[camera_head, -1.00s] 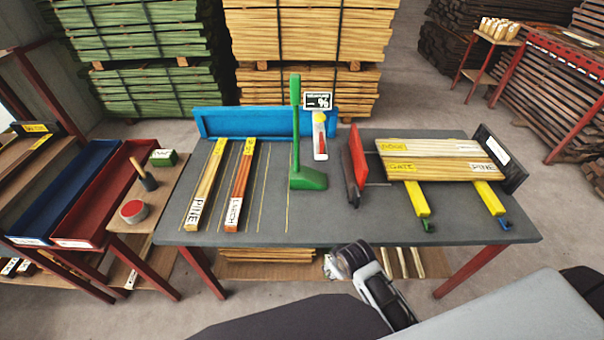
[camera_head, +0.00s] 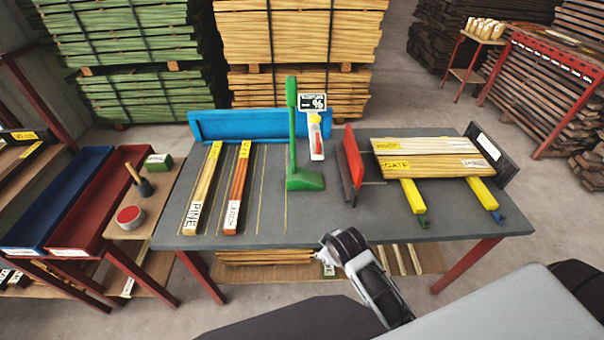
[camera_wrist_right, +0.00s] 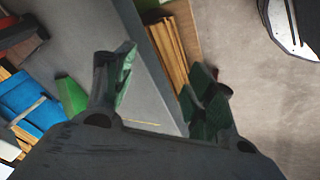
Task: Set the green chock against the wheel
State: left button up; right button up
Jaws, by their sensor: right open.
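No wheel can be made out in either view. My right gripper (camera_head: 340,243) is in front of the work table's near edge, well to the right of the green block. In the right wrist view my right gripper (camera_wrist_right: 166,75) has its two fingers spread apart with nothing between them. My left gripper is not in view.
The grey work table (camera_head: 330,222) carries a green stand (camera_head: 303,180), a red upright plate (camera_head: 352,160), pine and larch strips, and yellow-armed boards. A red tin (camera_head: 130,217) and a brush (camera_head: 142,184) share the side table. Blue (camera_head: 60,200) and red trays (camera_head: 95,215) stand left.

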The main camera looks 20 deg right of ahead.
jog(key=w+r+n+t+h, duration=0.1)
jog(key=w+r+n+t, duration=0.2)
jog(key=w+r+n, duration=0.55)
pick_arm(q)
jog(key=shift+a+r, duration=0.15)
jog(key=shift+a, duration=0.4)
pick_arm(e)
jog(key=n+t+h, duration=0.3)
jog(key=n+t, duration=0.6)
jog(key=n, duration=0.8)
send_near(293, 95)
jog(key=shift+v, duration=1.05)
jog(key=shift+w+d, duration=0.1)
jog(key=shift+w, duration=0.1)
pick_arm(q)
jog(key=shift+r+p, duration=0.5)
jog(key=shift+p, duration=0.1)
pick_arm(e)
jog(key=shift+x, duration=4.15)
